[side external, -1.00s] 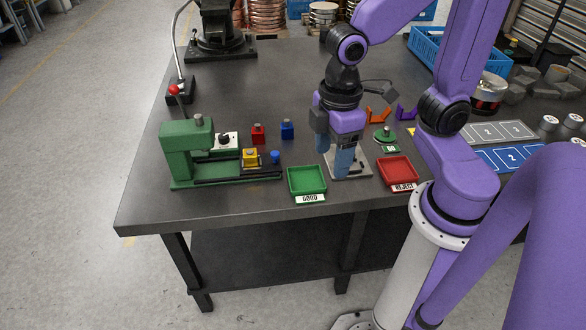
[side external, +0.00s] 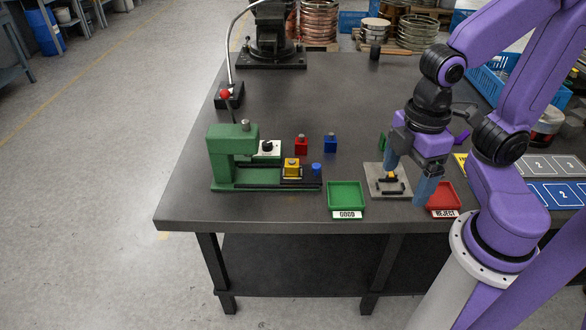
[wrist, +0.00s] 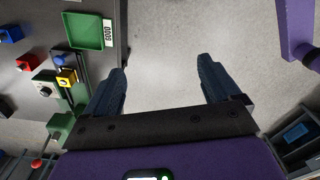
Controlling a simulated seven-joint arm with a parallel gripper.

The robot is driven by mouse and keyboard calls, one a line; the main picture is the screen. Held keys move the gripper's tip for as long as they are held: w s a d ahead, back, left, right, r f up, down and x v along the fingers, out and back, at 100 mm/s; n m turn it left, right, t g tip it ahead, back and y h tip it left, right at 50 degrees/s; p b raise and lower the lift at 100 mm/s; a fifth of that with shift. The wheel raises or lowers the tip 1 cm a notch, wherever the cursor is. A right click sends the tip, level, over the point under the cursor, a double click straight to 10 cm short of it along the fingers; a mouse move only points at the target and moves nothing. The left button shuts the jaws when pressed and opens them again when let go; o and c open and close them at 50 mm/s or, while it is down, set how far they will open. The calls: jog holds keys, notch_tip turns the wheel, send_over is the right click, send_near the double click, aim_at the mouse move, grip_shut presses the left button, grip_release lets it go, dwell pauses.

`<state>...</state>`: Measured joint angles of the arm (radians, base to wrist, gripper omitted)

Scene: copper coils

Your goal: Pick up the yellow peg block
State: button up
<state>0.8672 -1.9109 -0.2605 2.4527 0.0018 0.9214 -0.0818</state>
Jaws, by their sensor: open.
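The yellow peg block (side external: 292,170) has a grey peg on top. It sits on the black rail part of the green press fixture (side external: 232,150), left of the green GOOD tray (side external: 346,194). In the wrist view the yellow block (wrist: 66,80) is at the left, outside the fingers. My gripper (side external: 407,187) is open and apart from the block, well to its right. It is near the grey plate (side external: 374,171) and the red REJECT tray (side external: 443,197). In the wrist view only floor shows between my fingertips (wrist: 163,66).
A red block (side external: 301,146) and a blue block (side external: 330,144) stand behind the yellow block. A blue knob (side external: 316,168) is close on its right. A red-tipped lever (side external: 226,94) rises behind the fixture. The table's front edge is near; its back middle is clear.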

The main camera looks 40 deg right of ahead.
jog(key=w+a+n, duration=0.1)
jog(key=w+a, duration=0.2)
jog(key=w, duration=0.5)
jog(key=n, duration=0.4)
send_over(292, 161)
notch_tip(292, 161, down, 2)
jog(key=f, duration=1.1)
jog(key=shift+s+a+f, duration=0.1)
jog(key=shift+s+f, duration=0.25)
jog(key=shift+s, duration=0.05)
jog(key=shift+w+f, duration=0.2)
jog(key=shift+f, duration=1.15)
jog(key=shift+w+f, duration=0.2)
jog(key=shift+f, duration=1.15)
